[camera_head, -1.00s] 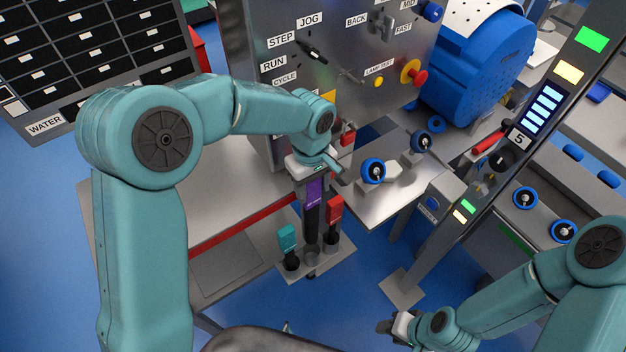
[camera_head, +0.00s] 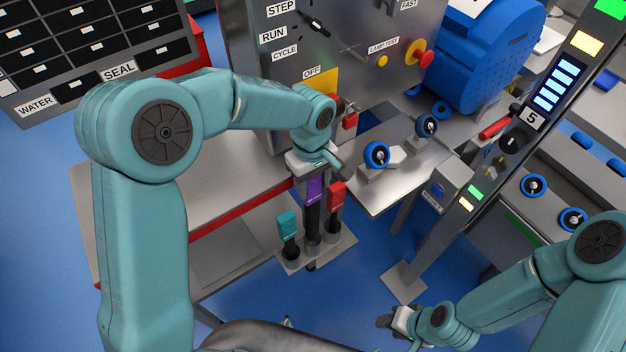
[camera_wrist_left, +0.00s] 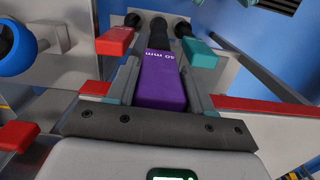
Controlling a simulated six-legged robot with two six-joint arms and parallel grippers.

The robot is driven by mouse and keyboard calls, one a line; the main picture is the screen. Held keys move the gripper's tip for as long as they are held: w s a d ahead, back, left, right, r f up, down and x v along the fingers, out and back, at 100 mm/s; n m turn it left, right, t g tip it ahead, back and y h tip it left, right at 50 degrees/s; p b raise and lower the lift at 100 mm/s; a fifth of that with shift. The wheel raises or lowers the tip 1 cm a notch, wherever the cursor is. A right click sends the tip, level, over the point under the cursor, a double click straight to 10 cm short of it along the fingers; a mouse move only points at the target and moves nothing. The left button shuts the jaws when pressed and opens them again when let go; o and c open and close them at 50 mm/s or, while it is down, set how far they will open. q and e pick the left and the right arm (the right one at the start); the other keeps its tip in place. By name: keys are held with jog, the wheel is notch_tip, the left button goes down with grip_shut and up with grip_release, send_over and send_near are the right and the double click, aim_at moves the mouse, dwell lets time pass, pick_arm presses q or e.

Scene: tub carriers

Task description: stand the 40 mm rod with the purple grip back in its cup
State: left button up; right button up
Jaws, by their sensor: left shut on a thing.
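The purple grip (camera_head: 314,188) of the 40 mm rod is held in my left gripper (camera_head: 313,172). In the left wrist view the "40 mm" label shows on the purple grip (camera_wrist_left: 162,80) between the fingers. The rod's black shaft (camera_head: 312,215) hangs about upright, and its lower end meets the middle cup (camera_head: 312,243) of the rack. I cannot tell how deep it sits in the cup. My right gripper (camera_head: 392,321) is low at the right, away from the rack, and its jaws are too small to read.
A teal-gripped rod (camera_head: 287,226) and a red-gripped rod (camera_head: 336,197) stand in the cups on either side, close to the held rod. A control panel (camera_head: 345,50) stands behind. A grey table (camera_head: 225,185) with a red edge is at the left.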

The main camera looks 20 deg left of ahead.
aim_at(313, 204)
pick_arm(q)
jog(key=shift+s+f+b, duration=0.1)
jog(key=shift+f+b, duration=0.2)
jog(key=shift+f, duration=0.3)
jog(key=shift+w+f+b, duration=0.25)
jog(key=shift+f+b, duration=0.7)
jog(key=shift+f, duration=0.25)
jog(key=shift+s+f+b, duration=0.2)
jog(key=shift+f+b, duration=0.75)
jog(key=shift+f, duration=0.05)
jog(key=shift+w+f+b, duration=0.15)
jog(key=shift+f+b, duration=0.5)
jog(key=shift+f, duration=0.2)
jog(key=shift+f+b, duration=0.75)
jog(key=shift+f, duration=0.3)
